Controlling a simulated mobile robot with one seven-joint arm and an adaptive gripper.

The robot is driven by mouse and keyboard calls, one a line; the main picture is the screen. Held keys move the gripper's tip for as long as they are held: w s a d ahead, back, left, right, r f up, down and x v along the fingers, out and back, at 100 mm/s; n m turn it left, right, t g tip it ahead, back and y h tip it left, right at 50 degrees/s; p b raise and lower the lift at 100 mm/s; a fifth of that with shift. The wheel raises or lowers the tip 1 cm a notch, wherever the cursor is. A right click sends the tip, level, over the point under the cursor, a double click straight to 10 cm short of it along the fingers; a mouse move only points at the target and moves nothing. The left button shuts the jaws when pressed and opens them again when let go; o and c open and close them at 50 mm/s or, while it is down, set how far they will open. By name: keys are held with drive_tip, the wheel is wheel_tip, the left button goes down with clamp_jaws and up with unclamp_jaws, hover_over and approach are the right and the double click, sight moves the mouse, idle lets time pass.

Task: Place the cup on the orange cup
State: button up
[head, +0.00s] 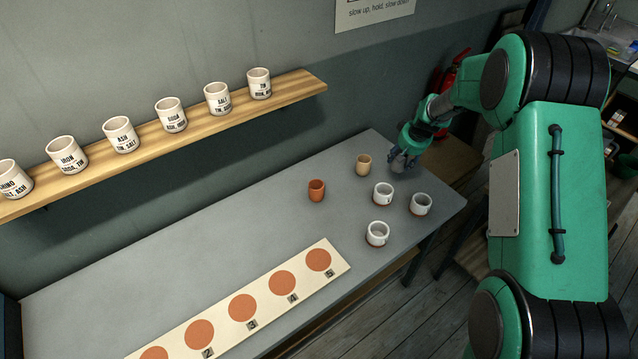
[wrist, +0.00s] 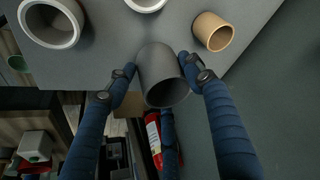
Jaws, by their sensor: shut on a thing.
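My gripper (wrist: 158,72) is shut on a grey cup (wrist: 163,62), with blue fingers on either side of it and another finger below. The cup's dark open mouth faces the bottom of the wrist view. In the head view my gripper (head: 402,161) is at the table's far right end, and the held cup is largely hidden among the fingers. The orange cup (head: 316,191) stands upright on the table, left of my gripper and apart from it. It is not seen in the wrist view.
A tan cup (head: 363,165) stands between my gripper and the orange cup. A board with orange discs (head: 335,264) lies along the front left. A wall shelf (head: 300,88) holds several labelled cups. The table's back middle is clear.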

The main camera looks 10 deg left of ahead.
drive_tip(key=s+a+r+n+y+p, duration=0.1)
drive_tip(key=s+a+r+n+p, duration=0.1)
drive_tip(key=s+a, duration=2.1)
drive_tip(key=s+n+p, duration=0.1)
drive_tip(key=n, duration=0.1)
drive_tip(key=shift+s+r+n+g+y, duration=0.2)
drive_tip(key=shift+s+n+g+y, duration=0.1)
drive_tip(key=shift+s+n+g, duration=0.1)
drive_tip(key=shift+w, duration=0.15)
hover_over(318, 185)
drive_tip(key=shift+w+f+p, duration=0.1)
drive_tip(key=shift+f+p, duration=0.25)
drive_tip(key=shift+f, duration=0.4)
drive_tip(key=shift+f, duration=1.75)
